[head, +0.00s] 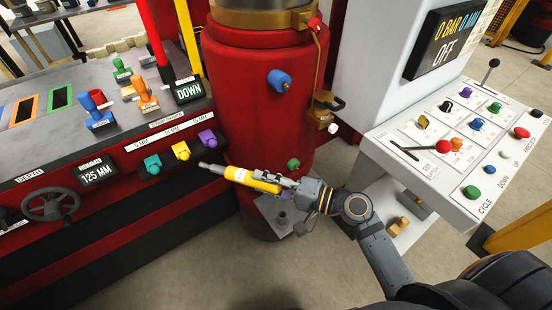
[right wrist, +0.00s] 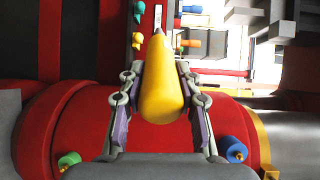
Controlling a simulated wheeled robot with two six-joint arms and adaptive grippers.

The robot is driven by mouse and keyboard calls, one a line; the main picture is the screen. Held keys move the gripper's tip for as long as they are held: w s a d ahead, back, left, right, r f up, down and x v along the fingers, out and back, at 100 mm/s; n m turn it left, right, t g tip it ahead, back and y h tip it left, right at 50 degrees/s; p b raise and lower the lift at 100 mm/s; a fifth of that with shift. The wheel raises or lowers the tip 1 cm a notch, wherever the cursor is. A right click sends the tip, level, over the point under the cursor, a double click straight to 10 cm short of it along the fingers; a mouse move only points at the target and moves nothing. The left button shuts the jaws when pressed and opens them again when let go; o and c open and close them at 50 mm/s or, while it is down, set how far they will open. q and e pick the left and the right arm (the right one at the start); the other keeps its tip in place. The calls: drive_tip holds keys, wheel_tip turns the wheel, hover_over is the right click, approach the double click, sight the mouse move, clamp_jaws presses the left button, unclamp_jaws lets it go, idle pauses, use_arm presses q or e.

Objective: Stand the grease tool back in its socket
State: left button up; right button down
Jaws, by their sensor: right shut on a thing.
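The grease tool (head: 252,180) has a yellow body with a pale band and a long grey nozzle. My right gripper (head: 284,184) is shut on its yellow body and holds it in the air, lying nearly level, nozzle to the left, in front of the red cylinder. In the right wrist view the yellow tool (right wrist: 163,85) sits between both fingers, its nozzle pointing away. A grey plate (head: 272,212) is partly hidden under the gripper; I cannot tell whether it carries the socket. My left gripper is not in view.
The red press cylinder (head: 250,95) stands right behind the tool, with blue and green knobs. The red bench (head: 100,180) with coloured knobs is at left. A white control panel (head: 465,140) with buttons and levers is at right. Floor in front is clear.

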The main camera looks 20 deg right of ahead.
use_arm(q)
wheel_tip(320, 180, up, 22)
drive_tip(key=p, duration=2)
use_arm(e)
drive_tip(key=w+d+f+m+g+h, duration=0.2)
drive_tip(key=w+d+f+g+h, duration=0.65)
drive_tip(key=h, duration=0.55)
use_arm(q)
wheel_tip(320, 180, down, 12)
drive_tip(key=b, duration=1.2)
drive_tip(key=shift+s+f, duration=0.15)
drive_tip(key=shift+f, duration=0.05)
use_arm(e)
wheel_tip(320, 180, down, 13)
drive_tip(key=s+a+g, duration=0.1)
drive_tip(key=shift+s+a+g, duration=0.15)
drive_tip(key=shift+s+g, duration=0.05)
drive_tip(key=shift+g, duration=0.15)
drive_tip(key=c, duration=0.8)
unclamp_jaws()
drive_tip(key=shift+c, duration=0.2)
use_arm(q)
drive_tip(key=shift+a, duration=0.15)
use_arm(e)
drive_tip(key=shift+s, duration=0.1)
